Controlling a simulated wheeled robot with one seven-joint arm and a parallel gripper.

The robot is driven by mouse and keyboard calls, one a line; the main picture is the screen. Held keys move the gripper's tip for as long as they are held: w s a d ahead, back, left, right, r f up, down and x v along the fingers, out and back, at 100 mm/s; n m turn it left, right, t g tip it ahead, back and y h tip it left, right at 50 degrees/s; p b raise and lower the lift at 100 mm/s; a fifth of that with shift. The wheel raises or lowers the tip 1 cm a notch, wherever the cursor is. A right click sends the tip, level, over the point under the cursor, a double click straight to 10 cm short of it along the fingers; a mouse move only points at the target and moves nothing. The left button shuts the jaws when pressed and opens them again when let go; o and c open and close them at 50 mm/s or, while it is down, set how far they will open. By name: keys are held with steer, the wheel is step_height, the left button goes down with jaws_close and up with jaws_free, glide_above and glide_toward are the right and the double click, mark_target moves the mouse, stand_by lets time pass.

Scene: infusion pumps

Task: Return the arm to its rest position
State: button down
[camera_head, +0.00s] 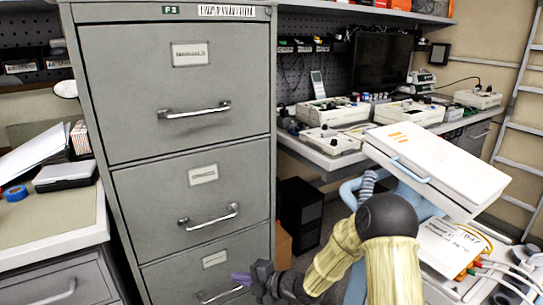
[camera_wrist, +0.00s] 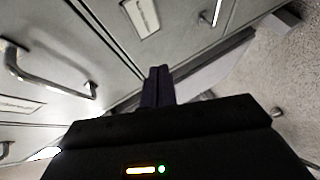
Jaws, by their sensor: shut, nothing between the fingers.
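My gripper (camera_head: 242,279) is at the lower middle of the head view, in front of the bottom drawer of a grey filing cabinet (camera_head: 125,120). My arm, with cream sleeves and a dark joint, reaches in from the lower right. In the wrist view the dark fingers (camera_wrist: 158,86) are together with nothing between them. The cabinet front also shows tilted in the wrist view (camera_wrist: 85,45), with a metal drawer handle at the left. Whether the fingertips touch the cabinet cannot be told.
A blue-framed cart (camera_head: 450,165) with a white top stands at the right, close to my arm. Behind it is a workbench (camera_head: 345,160) with devices. A desk (camera_head: 60,225) with papers is at the left. Floor (camera_wrist: 285,70) shows beside the cabinet in the wrist view.

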steer(key=s+d+r+m+h, duration=0.2)
steer(key=s+d+m+h, duration=0.1)
steer(key=d+m+h, duration=0.45)
steer(key=s+d+r+m+h, duration=0.15)
steer(key=d+m+h, duration=0.25)
steer(key=d+m, duration=0.6)
steer(key=s+d+r+m+g+h, duration=0.1)
steer(key=s+d+r+m+g, duration=0.1)
steer(key=s+d+m, duration=0.35)
steer(key=s+d+r+m+g+h, duration=0.1)
steer(key=s+d+r+m, duration=0.1)
steer(key=s+m, duration=0.65)
step_height(320, 180, up, 36)
steer(key=s+n+p, duration=0.2)
steer(key=n+p, duration=0.1)
steer(key=p, duration=3.3)
steer(key=shift+s+a+f+p, duration=0.2)
steer(key=shift+f+p, duration=0.05)
steer(key=shift+p, duration=0.05)
